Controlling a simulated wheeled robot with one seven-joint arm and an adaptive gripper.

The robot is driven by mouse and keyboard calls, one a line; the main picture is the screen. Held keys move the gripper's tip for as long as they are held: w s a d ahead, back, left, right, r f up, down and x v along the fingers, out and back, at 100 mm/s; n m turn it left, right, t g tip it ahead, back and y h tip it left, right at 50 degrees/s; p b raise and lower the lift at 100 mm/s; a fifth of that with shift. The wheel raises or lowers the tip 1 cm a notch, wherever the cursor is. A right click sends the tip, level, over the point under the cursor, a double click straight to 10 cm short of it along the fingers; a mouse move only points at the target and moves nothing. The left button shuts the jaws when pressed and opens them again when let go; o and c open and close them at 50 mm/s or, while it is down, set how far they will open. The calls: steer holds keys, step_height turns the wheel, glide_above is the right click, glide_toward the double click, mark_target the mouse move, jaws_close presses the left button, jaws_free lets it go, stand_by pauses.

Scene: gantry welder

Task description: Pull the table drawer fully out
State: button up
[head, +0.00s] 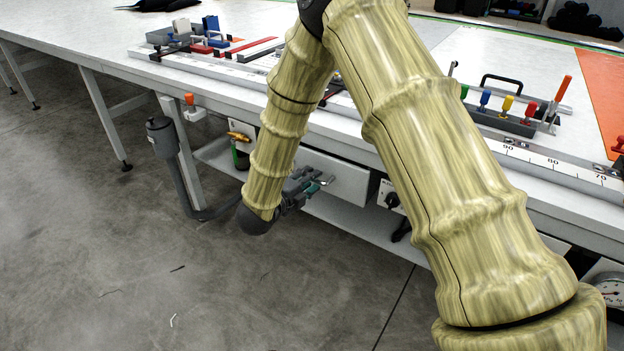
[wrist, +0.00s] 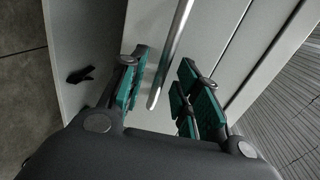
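The table drawer (head: 347,182) is a light grey front under the edge of the long white table. In the wrist view the drawer front (wrist: 208,40) fills the upper middle, with a pale bar handle (wrist: 170,55) running along it. My gripper (head: 316,184) is at the left part of the drawer front in the head view, and my arm hides some of that area. In the wrist view my gripper (wrist: 163,85) is open. The end of the bar handle lies between its teal finger pads, with a gap on both sides. How far out the drawer stands is hard to tell.
The white table (head: 50,22) carries clamps and a ruled rail (head: 540,160). A grey cylinder with a hose (head: 162,137) hangs by a table leg left of my gripper. A lower shelf (head: 345,220) runs below the drawer. The concrete floor (head: 110,240) in front is clear.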

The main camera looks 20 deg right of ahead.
steer(key=shift+x, duration=0.8)
jaws_close()
steer(key=shift+s+f, duration=0.1)
steer(key=shift+s, duration=0.05)
